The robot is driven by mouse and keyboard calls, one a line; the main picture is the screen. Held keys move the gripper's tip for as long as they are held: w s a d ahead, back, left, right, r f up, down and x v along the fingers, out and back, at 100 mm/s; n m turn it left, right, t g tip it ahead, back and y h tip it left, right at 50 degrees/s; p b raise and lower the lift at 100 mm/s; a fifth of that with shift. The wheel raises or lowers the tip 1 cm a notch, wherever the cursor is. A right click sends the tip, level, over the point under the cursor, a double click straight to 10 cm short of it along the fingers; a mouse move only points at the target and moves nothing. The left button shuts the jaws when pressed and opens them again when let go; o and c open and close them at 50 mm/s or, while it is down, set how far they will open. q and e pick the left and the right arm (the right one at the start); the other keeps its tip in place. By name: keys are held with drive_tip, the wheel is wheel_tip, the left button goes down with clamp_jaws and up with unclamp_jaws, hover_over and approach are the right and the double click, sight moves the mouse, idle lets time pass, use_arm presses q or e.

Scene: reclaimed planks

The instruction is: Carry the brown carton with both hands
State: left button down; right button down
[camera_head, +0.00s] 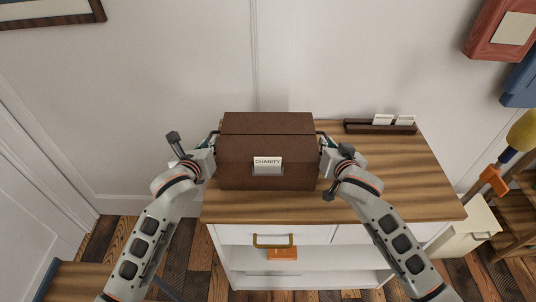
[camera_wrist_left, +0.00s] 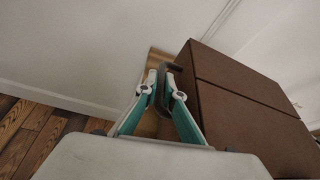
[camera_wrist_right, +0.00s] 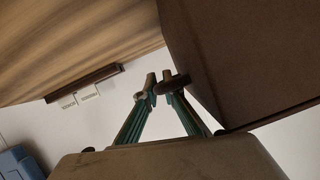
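The brown carton (camera_head: 240,174), lidded and with a white CHARITY label on its front, sits level on the wooden cabinet top. A dark handle sticks out from each side. My left gripper (camera_head: 214,139) is at the carton's left side; in the left wrist view its fingers (camera_wrist_left: 161,82) close around the dark handle beside the carton wall (camera_wrist_left: 235,105). My right gripper (camera_head: 324,142) is at the right side; in the right wrist view its fingertips (camera_wrist_right: 158,84) meet at the other handle, beside the carton wall (camera_wrist_right: 235,60). Any small gap under the carton cannot be told.
The cabinet top (camera_head: 400,180) is clear to the right and in front. A dark card holder (camera_head: 380,128) with white cards stands at the back right. A small cream cabinet (camera_head: 468,232) and a wooden shelf (camera_head: 515,215) stand at the right. The wall is close behind.

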use_arm(q)
drive_tip(key=shift+r, duration=0.15)
use_arm(e)
drive_tip(key=shift+r, duration=0.1)
